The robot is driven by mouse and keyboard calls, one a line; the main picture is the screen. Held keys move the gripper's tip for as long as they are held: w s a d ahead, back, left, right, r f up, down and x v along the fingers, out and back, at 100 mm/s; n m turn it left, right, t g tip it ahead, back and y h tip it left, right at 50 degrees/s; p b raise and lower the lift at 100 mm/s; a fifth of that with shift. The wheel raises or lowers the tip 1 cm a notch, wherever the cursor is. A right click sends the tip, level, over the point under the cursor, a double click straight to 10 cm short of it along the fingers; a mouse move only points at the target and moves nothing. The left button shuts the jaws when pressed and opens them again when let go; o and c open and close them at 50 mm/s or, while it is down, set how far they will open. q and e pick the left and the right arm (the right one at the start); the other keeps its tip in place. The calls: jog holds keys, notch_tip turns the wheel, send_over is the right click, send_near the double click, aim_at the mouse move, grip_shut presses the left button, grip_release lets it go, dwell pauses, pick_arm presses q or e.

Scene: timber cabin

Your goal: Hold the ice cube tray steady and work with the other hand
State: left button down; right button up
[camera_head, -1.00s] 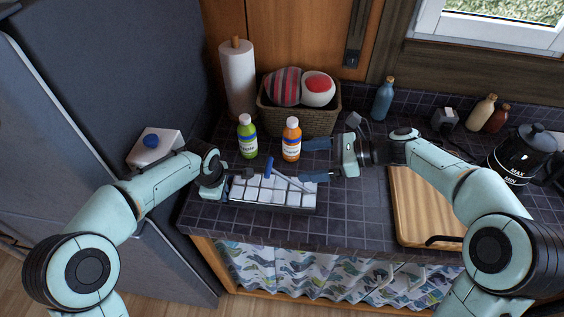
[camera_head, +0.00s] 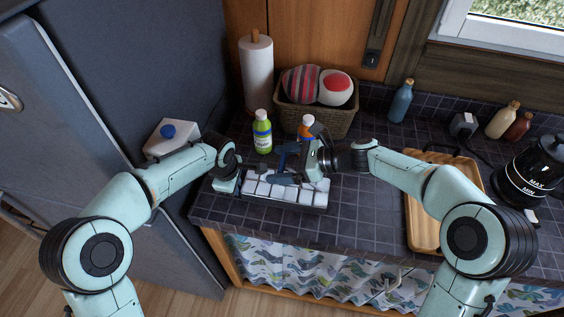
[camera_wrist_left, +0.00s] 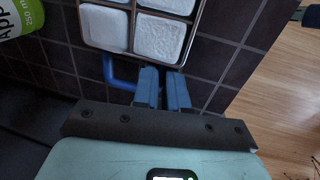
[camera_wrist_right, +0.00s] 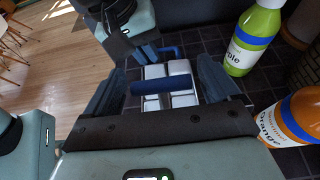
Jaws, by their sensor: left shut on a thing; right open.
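The ice cube tray (camera_head: 285,206), filled with white cubes, lies on the dark tiled counter. My left gripper (camera_head: 238,181) is at its left end, its fingers together; in the left wrist view the fingertips (camera_wrist_left: 163,88) meet at a blue handle (camera_wrist_left: 117,76) beside the tray's edge. A blue bar-shaped grip (camera_wrist_right: 165,87) stands above the tray, on what seems to be a lever. My right gripper (camera_head: 285,164) is open over the tray; in the right wrist view its fingers are on either side of the blue grip, with gaps visible.
A green bottle (camera_head: 262,133) and an orange bottle (camera_wrist_right: 295,118) stand close behind the tray. A basket (camera_head: 325,119), paper towel roll (camera_head: 256,75) and blue bottle (camera_head: 401,101) are farther back. A wooden board (camera_head: 421,226) lies right; counter between it and the tray is clear.

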pick_arm(q)
jog(key=shift+r, duration=0.1)
pick_arm(e)
jog(key=c, duration=1.4)
jog(key=shift+s+d+r+y, duration=0.25)
jog(key=shift+d+r+y, duration=0.45)
jog(key=shift+d+y, duration=0.1)
jog(key=shift+c, duration=0.2)
jog(key=d+r+y, duration=0.1)
jog(key=s+d+r+t+y, duration=0.1)
jog(key=d+y, duration=0.1)
jog(key=shift+d+r, duration=0.2)
jog(key=shift+d, duration=0.05)
pick_arm(q)
jog(key=shift+w, duration=0.1)
pick_arm(e)
jog(key=shift+s+d+r+t+y, duration=0.2)
jog(key=shift+d+r+t+y, duration=0.1)
jog(key=shift+d+y, duration=0.25)
pick_arm(q)
jog(key=shift+a, duration=0.1)
pick_arm(e)
jog(key=shift+s+d+r, duration=0.15)
jog(key=shift+d, duration=0.5)
